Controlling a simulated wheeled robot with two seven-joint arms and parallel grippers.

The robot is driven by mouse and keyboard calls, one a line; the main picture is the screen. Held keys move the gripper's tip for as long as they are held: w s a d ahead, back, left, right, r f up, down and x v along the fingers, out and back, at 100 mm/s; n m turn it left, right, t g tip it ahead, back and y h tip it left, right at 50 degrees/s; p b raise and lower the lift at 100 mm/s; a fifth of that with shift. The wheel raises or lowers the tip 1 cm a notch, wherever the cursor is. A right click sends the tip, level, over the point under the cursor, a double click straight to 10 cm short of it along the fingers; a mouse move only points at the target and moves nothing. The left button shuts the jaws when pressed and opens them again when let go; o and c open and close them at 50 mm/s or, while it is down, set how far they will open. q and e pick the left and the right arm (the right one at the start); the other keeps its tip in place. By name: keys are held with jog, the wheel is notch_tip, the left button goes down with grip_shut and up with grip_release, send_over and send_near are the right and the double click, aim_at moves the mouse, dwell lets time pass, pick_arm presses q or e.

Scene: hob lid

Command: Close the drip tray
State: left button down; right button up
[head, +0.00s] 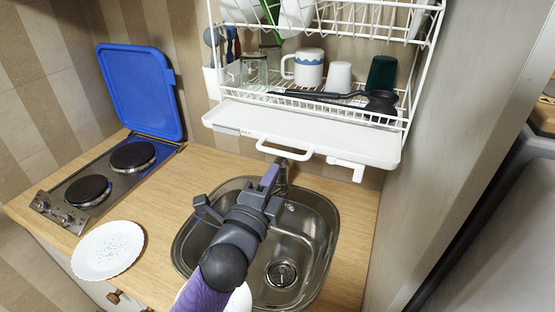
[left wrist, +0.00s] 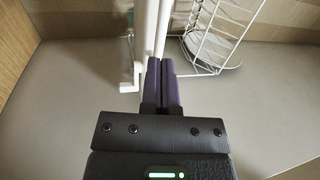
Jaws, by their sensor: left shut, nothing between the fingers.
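The white drip tray (head: 310,130) sticks out toward me from under the wire dish rack (head: 330,93). Its loop handle (head: 285,150) is on the front edge. My left gripper (head: 270,175) is shut and empty, just below and in front of the handle, above the sink. In the left wrist view the closed fingertips (left wrist: 161,64) point at the white edge of the tray (left wrist: 152,30); I cannot tell whether they touch it. The rack's wires (left wrist: 213,35) show to the right there. My right gripper is not in view.
A steel sink (head: 318,225) lies below my left arm. A hob (head: 105,180) with its blue lid (head: 140,92) raised stands at the left. A white plate (head: 108,250) lies on the wooden counter (head: 175,200). Mugs, cups and a black ladle (head: 380,102) rest in the rack. A wall bounds the right.

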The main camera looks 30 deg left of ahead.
aim_at(290, 147)
pick_arm(q)
jog(key=w, duration=0.2)
jog(key=shift+w+r, duration=0.25)
jog(key=shift+w, duration=0.1)
jog(key=w+b, duration=0.1)
jog(key=w, duration=0.5)
jog(key=w+b, duration=0.1)
jog(key=w, duration=0.2)
jog(key=shift+w+a+f+b, duration=0.15)
jog(key=shift+w+a+b, duration=0.15)
jog(key=shift+a, duration=0.05)
jog(key=shift+r, duration=0.4)
